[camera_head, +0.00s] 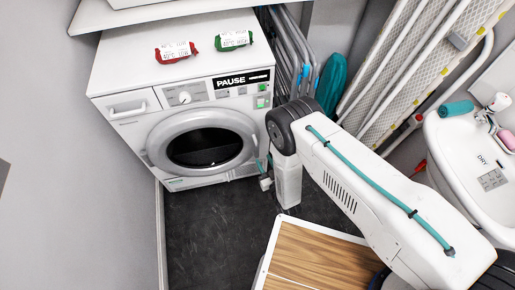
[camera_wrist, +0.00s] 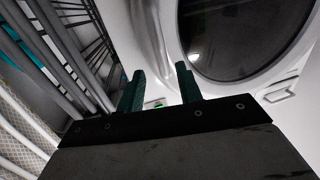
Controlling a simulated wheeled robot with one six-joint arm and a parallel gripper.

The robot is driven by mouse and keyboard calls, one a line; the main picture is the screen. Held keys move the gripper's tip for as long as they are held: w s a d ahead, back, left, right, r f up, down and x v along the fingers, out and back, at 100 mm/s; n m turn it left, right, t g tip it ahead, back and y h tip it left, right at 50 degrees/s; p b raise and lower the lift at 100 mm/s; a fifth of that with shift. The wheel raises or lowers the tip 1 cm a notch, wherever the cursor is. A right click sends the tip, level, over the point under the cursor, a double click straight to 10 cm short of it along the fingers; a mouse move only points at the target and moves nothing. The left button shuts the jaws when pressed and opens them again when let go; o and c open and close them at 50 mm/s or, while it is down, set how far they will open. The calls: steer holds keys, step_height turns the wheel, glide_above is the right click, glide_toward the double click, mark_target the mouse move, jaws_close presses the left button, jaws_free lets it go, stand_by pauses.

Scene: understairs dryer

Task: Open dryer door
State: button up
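The white dryer (camera_head: 125,60) stands against the wall in the head view. Its round door (camera_head: 160,140) has a grey-white rim and dark glass, and looks closed. In the wrist view the door's dark glass (camera_wrist: 240,35) and pale rim fill the upper right. My gripper (camera_head: 264,172) is low beside the right edge of the door, partly hidden by my arm. In the wrist view my gripper (camera_wrist: 161,85) has two dark green fingers standing apart with nothing held between them. I cannot tell whether a finger touches the rim.
Folded metal racks (camera_head: 292,50) stand close to the dryer's right side. An ironing board (camera_head: 415,60) leans farther right, near a white sink (camera_head: 470,150). A red packet (camera_head: 176,52) and a green packet (camera_head: 233,40) lie on the dryer. Dark floor (camera_head: 215,225) in front of the door is clear.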

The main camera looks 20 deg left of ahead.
mark_target(258, 150)
steer(key=x, duration=0.7)
steer(key=shift+w+a+r, duration=0.2)
steer(key=shift+r, duration=0.1)
jaws_close()
